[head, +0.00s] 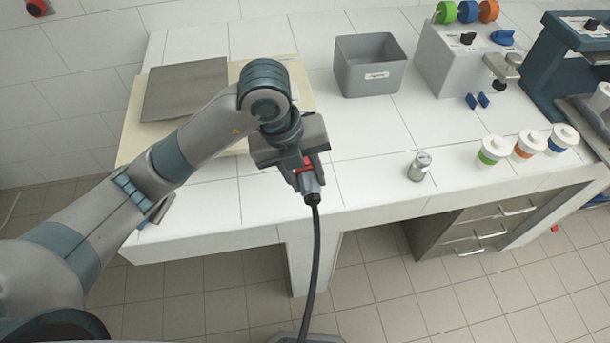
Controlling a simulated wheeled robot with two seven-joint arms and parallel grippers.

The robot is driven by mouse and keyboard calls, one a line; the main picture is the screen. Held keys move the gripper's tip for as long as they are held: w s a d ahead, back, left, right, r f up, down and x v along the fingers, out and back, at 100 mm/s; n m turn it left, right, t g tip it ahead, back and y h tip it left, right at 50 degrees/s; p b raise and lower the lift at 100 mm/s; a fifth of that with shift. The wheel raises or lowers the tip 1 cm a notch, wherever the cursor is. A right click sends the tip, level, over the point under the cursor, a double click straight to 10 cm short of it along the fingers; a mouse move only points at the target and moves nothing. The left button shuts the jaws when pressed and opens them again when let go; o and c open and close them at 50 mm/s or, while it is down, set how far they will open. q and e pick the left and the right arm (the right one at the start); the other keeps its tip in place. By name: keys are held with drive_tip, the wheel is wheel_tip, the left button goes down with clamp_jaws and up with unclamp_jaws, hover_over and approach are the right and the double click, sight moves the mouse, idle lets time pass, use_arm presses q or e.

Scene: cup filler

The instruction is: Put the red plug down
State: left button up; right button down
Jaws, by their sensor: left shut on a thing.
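The red plug (309,181) is a small red and grey connector with a thick black cable (316,250) hanging from it past the table's front edge. My left gripper (302,170) is shut on the plug, near the front edge of the white tiled table (375,185). The gripper's body partly hides the plug. Whether the plug touches the table I cannot tell. My right gripper does not show.
A grey bin (369,82) stands behind. A small metal canister (419,167) and several lidded white cups (493,150) stand to the right. A grey machine (440,60) with coloured knobs is at the back right. A grey plate (186,88) lies on a beige board (133,125) at left. Clear tiles lie between gripper and canister.

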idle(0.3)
use_arm(q)
drive_tip(key=m, duration=0.2)
drive_tip(key=a+m+g, duration=0.1)
drive_tip(key=m, duration=0.1)
drive_tip(key=a+m+y+b, duration=0.1)
drive_tip(key=a+m+y, duration=0.2)
drive_tip(key=a+m, duration=0.5)
drive_tip(key=a+m+y+b, duration=0.2)
drive_tip(key=a+m, duration=0.6)
drive_tip(key=m, duration=1.8)
drive_tip(key=shift+s+r+m+y, duration=0.25)
drive_tip(key=shift+s+m+y, duration=0.15)
drive_tip(key=shift+y, duration=0.1)
